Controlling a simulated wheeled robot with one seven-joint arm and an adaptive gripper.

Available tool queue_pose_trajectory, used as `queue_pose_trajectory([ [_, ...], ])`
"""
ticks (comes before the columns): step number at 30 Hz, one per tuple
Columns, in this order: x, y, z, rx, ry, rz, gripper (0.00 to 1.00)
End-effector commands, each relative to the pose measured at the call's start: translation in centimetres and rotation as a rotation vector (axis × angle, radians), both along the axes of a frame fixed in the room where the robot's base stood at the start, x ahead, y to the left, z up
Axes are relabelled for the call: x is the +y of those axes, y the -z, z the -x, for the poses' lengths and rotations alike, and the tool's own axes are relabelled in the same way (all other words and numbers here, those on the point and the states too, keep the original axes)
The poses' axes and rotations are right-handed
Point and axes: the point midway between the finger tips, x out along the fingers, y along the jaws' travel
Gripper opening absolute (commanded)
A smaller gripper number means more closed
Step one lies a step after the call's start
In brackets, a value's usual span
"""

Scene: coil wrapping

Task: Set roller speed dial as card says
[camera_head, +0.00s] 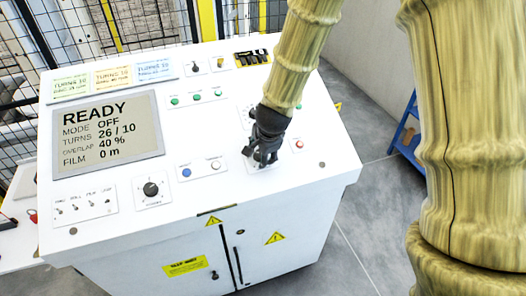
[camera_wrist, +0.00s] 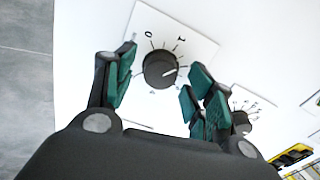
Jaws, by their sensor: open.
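My gripper (camera_head: 263,158) is open over the right part of the white control panel, pointing down. In the wrist view a round black dial (camera_wrist: 160,69) sits between the two spread green-padded fingers, on a white plate with the numbers 0 and 1 visible. Its white pointer aims toward the right side of the picture; the number there is hidden or unreadable. I cannot tell whether the fingers touch the dial. In the head view my gripper hides this dial. Three cards, green (camera_head: 70,86), yellow (camera_head: 113,76) and blue (camera_head: 153,70), stand at the back; their small print is unreadable.
Another black dial (camera_head: 151,189) and toggle switches (camera_head: 83,204) lie at the front left. A second dial (camera_wrist: 240,119) shows beside the right finger. Blue and white buttons (camera_head: 200,169) sit left of my gripper.

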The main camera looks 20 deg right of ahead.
Motion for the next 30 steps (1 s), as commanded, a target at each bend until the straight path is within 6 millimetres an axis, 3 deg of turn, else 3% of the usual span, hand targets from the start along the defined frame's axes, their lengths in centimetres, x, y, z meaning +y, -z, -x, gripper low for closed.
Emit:
queue_pose_trajectory([
  [8,0.0,-0.8,0.3,-0.001,-0.001,0.001,0.54],
  [30,-0.1,-8.9,3.9,-0.002,0.000,0.002,0.54],
])
